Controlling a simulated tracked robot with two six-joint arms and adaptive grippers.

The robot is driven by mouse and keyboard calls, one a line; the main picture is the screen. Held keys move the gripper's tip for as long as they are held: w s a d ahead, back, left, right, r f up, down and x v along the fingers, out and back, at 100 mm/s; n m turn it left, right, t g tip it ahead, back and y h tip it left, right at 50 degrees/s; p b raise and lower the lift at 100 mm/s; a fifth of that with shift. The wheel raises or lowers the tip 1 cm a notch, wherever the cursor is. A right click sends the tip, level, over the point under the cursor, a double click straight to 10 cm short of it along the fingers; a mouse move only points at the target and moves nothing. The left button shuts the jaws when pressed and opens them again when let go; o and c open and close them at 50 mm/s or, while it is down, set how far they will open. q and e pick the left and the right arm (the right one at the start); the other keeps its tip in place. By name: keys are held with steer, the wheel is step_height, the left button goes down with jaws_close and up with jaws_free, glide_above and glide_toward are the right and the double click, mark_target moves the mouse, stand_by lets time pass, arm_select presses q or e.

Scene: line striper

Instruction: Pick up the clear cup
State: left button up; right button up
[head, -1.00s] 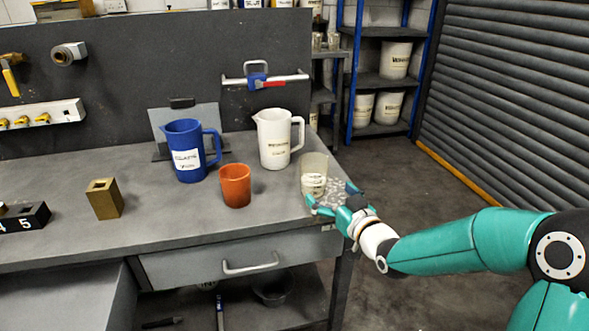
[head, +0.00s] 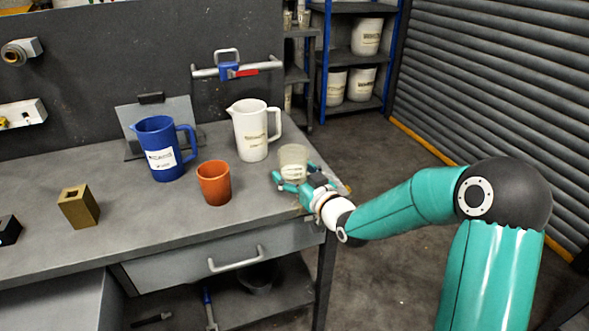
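The clear cup (head: 293,157) stands upright near the right front corner of the grey workbench (head: 150,228) and looks pale and see-through. My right gripper (head: 294,178) reaches in from the right, low at the cup's base. Its teal fingers are spread, one to the left of the cup and one to the right. The cup's lower part is partly hidden behind the fingers, and I cannot tell whether they touch it. My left gripper is not in view.
An orange cup (head: 214,184) stands left of the clear cup. A white jug (head: 251,135) and a blue jug (head: 158,150) stand behind. A brass block (head: 78,207) is at the left. The bench's right edge is close to the clear cup.

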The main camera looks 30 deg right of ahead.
steer(key=shift+r, duration=0.1)
steer(key=c, duration=0.9)
